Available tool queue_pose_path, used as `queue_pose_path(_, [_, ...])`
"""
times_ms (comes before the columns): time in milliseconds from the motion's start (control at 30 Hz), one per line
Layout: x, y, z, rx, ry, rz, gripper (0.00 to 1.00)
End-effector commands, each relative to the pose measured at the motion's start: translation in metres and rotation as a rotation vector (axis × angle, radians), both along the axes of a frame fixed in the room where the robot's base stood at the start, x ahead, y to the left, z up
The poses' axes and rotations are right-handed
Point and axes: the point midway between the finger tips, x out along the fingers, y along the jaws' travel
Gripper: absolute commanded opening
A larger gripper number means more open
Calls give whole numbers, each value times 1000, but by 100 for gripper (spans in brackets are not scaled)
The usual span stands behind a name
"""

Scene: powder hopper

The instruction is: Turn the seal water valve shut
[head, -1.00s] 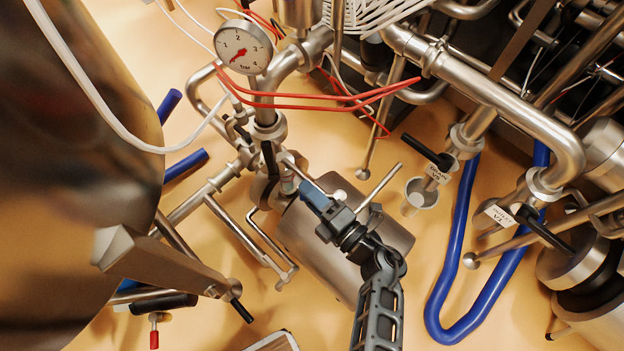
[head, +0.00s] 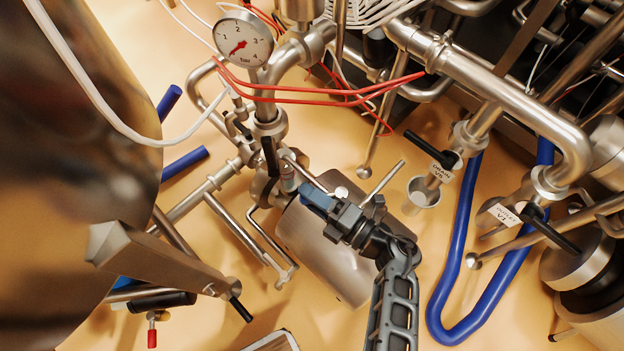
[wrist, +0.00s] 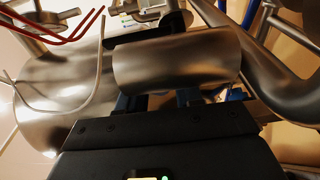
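No readable label marks the seal water valve, so I cannot tell for sure which valve it is. A black lever handle (head: 268,157) stands on the vertical pipe below the pressure gauge, and a small valve (head: 240,122) with thin tubing sits just left of that pipe. My gripper (head: 314,196) with blue fingertips is over the upper end of a steel cylinder, right of and below the black lever. Nothing is visibly held.
The steel cylinder (head: 325,245) lies under my gripper. A pressure gauge (head: 243,40) and red cables (head: 330,95) are above. Tagged black-handled valves (head: 430,150) and a blue hose (head: 457,250) are at right. A large steel vessel (head: 75,150) fills the left.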

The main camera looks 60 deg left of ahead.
Motion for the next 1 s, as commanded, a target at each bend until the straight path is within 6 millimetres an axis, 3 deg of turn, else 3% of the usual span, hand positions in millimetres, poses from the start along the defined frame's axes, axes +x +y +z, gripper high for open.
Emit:
queue_pose_path(133, [0, 0, 0, 1, 0, 0, 49])
queue_pose_path(467, [3, -5, 1, 2, 0, -2, 50])
queue_pose_path(800, [25, -52, 1, 2, 1, -5, 50])
queue_pose_path(1000, [32, -68, 0, 1, 0, -1, 50])
